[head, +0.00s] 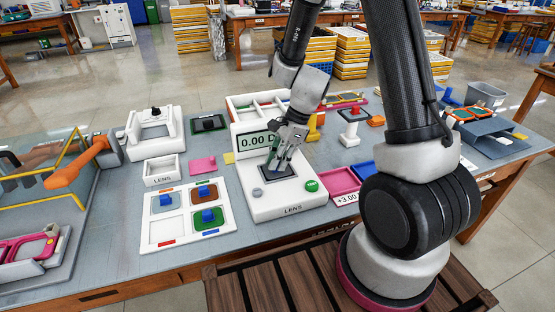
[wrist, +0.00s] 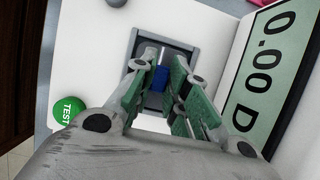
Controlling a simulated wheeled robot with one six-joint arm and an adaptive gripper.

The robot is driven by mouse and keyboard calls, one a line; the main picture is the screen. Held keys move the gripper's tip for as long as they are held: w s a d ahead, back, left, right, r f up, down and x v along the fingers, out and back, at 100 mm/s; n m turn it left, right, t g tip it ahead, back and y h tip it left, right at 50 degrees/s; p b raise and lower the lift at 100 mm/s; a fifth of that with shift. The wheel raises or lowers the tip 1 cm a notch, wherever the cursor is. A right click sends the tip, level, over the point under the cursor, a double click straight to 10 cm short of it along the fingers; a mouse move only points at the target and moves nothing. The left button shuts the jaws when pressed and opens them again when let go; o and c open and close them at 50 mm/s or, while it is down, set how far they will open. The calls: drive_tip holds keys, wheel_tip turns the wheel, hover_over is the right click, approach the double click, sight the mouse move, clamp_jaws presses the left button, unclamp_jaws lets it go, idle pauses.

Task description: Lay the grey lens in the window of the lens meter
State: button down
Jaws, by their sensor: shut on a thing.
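The lens meter is a white machine (head: 290,205) with a display (head: 258,140) reading 0.00 D and a green TEST button (head: 312,185). Its grey-framed window (wrist: 189,55) lies below my gripper (wrist: 160,75). In the head view my gripper (head: 276,160) points down over the window. Its green-padded fingers are shut on the blue knob (wrist: 160,78) of the grey lens. The lens itself is mostly hidden by the fingers and blends with the window's grey. I cannot tell whether it touches the window or hovers just above it.
A white tray (head: 149,238) left of the meter holds blue, brown and green lenses with blue knobs; its front-left slot is empty. A white bin (head: 163,179) stands behind the lens tray.

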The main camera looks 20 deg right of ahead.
drive_tip(key=c, duration=1.3)
unclamp_jaws()
drive_tip(key=v, duration=1.2)
drive_tip(key=shift+d, duration=0.1)
